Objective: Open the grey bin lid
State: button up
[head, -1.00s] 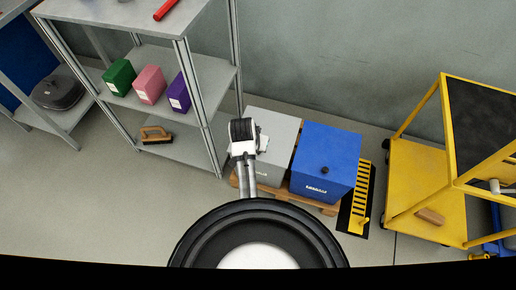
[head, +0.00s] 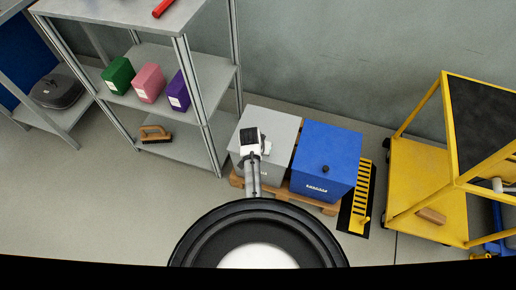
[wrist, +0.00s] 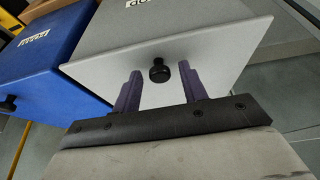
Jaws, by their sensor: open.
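The grey bin (head: 279,122) stands on a low wooden pallet in the head view, its middle partly hidden by my arm. In the wrist view its grey lid (wrist: 205,40) fills the upper middle and looks shut. A round black knob (wrist: 159,71) shows on the lid near its edge. My gripper (wrist: 160,69) is open, with its two purple-grey fingers on either side of the knob in the picture. I cannot tell whether they touch it or how deep they reach around it. In the head view, my gripper (head: 267,148) is over the grey bin, small and partly hidden.
A blue bin (head: 328,150) with a black knob stands close to the right of the grey bin on the pallet (head: 317,204). A metal shelf (head: 206,95) is to the left, and a yellow cart (head: 412,182) to the right. The wall is close behind.

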grip_shut()
